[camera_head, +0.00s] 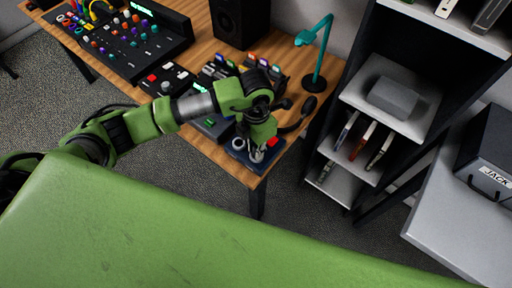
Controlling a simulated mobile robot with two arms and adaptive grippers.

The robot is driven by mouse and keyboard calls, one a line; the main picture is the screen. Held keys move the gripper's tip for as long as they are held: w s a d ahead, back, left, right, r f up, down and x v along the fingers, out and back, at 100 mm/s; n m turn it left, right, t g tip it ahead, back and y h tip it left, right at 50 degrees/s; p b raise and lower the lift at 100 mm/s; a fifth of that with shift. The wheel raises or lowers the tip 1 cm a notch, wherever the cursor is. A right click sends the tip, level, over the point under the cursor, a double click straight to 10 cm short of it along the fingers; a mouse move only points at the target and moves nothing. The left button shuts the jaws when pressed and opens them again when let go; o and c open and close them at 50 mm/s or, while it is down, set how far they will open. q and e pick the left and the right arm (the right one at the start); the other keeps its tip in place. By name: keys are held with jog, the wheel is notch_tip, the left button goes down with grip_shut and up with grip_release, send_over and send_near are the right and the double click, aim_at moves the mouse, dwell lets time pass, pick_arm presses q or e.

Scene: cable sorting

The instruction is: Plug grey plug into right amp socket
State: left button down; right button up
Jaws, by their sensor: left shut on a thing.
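My left arm reaches across the desk from the left. My left gripper (258,153) points down at the near right corner of the desk, over a dark blue pedal-like box (240,154) with a red button. It is shut on a small pale grey thing, which I take for the grey plug; the fingers mostly hide it. I cannot tell whether the plug touches the box. No amp socket can be made out. A dark box labelled JACK (488,172) stands at the far right. My right gripper is not in view.
The wooden desk (205,35) holds a mixer (125,40), a black speaker (238,22), a teal lamp (318,50) and several small devices. A shelf unit (405,125) stands right of the desk. A grey table (455,215) is at the right.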

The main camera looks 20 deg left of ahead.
pick_arm(q)
jog(key=c, duration=1.8)
grip_release()
jog(key=shift+c, duration=0.2)
jog(key=o, duration=0.5)
jog(key=shift+c, duration=0.2)
jog(key=shift+r+p, duration=0.85)
jog(key=shift+r, duration=0.45)
jog(key=shift+r+p, duration=1.3)
jog(key=shift+r, duration=0.95)
